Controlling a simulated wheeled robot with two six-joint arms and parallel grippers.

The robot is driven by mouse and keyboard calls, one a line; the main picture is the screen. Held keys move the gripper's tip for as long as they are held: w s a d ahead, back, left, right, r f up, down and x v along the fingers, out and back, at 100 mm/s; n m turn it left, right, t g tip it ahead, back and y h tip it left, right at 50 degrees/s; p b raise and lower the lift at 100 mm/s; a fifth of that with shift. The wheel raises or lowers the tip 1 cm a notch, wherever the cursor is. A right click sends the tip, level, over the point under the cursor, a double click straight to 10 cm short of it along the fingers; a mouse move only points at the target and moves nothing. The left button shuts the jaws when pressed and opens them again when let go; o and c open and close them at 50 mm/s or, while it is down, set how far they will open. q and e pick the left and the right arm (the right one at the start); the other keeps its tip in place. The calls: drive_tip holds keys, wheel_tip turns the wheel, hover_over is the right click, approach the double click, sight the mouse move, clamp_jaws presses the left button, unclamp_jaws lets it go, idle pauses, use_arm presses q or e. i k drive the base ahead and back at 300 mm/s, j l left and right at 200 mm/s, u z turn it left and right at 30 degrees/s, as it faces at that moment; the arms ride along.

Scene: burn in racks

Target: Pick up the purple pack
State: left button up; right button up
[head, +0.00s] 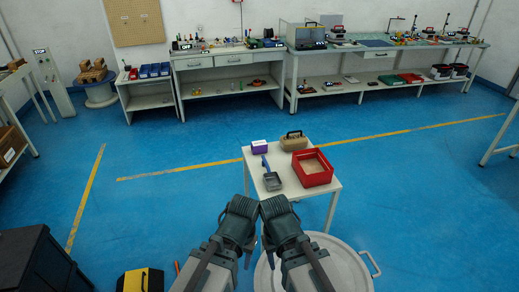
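A small purple pack (259,147) lies at the back left corner of a small white table (321,203) in front of me. My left gripper (221,216) and my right gripper (290,214) are held side by side at the table's near edge, low in the head view. Both are well short of the purple pack and apart from it. Their fingers are dark and mostly hidden by the wrists, so I cannot tell whether they are open. I see nothing held in either.
On the table, a red box (312,180) stands right, a tan block with a dark handle (293,143) at the back, and a grey scoop-like tray with a blue handle (271,180) left of centre. A round white lidded drum (343,264) stands below. Blue floor surrounds the table.

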sight(261, 147)
drive_tip(key=k+l+z, duration=0.2)
drive_tip(key=k, duration=0.45)
drive_tip(key=z, duration=3)
drive_tip(key=i+u, duration=0.15)
drive_tip(key=i, duration=0.45)
drive_tip(key=i+l+u, duration=0.1)
drive_tip(key=i, duration=0.45)
drive_tip(key=i+j+u, duration=0.2)
drive_tip(key=i+u, duration=1.1)
drive_tip(key=i+l+u, duration=0.25)
drive_tip(key=u, duration=0.2)
drive_tip(key=i+j+u, duration=0.2)
drive_tip(key=i+u, duration=0.15)
drive_tip(key=i, duration=0.2)
drive_tip(key=i+u, duration=0.35)
drive_tip(key=i, duration=0.2)
drive_tip(key=i+l+u, duration=0.1)
drive_tip(key=i+u, duration=0.25)
drive_tip(key=i, duration=0.2)
drive_tip(key=i+u, duration=0.1)
drive_tip(key=i, duration=0.85)
drive_tip(key=i+l+u, duration=0.15)
drive_tip(key=i, duration=0.75)
